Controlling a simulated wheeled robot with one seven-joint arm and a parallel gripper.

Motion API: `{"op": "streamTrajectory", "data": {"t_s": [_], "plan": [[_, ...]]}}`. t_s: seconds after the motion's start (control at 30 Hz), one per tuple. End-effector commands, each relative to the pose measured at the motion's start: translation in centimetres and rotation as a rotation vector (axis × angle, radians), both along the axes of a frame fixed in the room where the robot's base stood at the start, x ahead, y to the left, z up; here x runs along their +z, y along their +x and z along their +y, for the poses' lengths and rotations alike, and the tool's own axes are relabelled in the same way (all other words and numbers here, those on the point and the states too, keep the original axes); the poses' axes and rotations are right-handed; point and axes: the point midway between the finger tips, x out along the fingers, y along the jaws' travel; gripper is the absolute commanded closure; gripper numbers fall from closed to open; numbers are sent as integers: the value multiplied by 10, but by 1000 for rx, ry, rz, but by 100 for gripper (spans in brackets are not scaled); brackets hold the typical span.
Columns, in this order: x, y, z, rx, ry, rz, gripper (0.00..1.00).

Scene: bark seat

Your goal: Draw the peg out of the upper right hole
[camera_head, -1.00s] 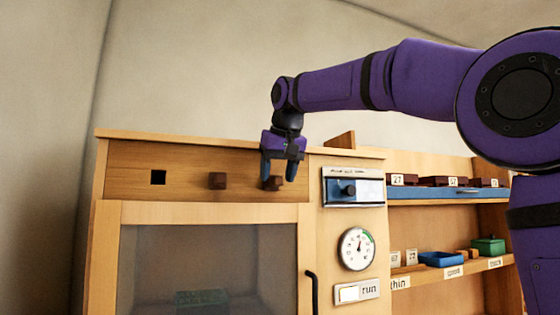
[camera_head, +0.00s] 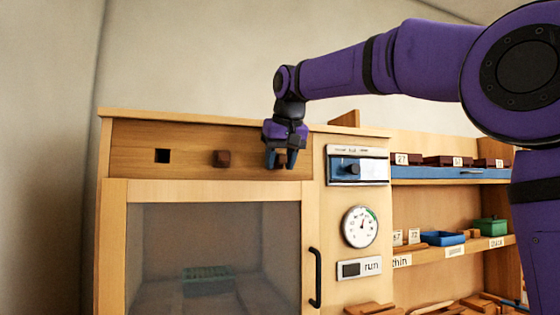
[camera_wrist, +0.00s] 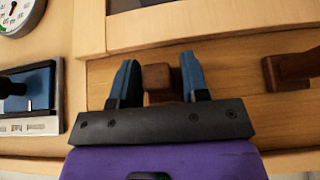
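A dark brown square peg (camera_head: 281,158) sticks out of the right hole in the wooden upper panel (camera_head: 185,160). My gripper (camera_head: 281,162) points down at it with one blue finger on each side. In the wrist view, the peg (camera_wrist: 158,78) stands between the two fingers of my gripper (camera_wrist: 160,80), close to the left one. A narrow gap seems to show at the right finger, so the fingers look open around it. A second brown peg (camera_head: 221,158) sits in the middle hole, and the left hole (camera_head: 162,156) is an empty dark square.
Below the panel is a glazed door (camera_head: 215,255) with a black handle (camera_head: 315,277). To the right are a blue-and-silver knob unit (camera_head: 357,168), a dial (camera_head: 360,226) and a run switch (camera_head: 360,268). Shelves with trays (camera_head: 443,238) stand farther right.

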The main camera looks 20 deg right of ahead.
Motion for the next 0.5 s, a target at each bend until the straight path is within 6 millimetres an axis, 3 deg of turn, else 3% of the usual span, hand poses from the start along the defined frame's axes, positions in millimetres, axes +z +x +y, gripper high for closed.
{"op": "streamTrajectory", "data": {"t_s": [0.5], "plan": [[0, -20, 0, 1, 0, 0, 87]]}}
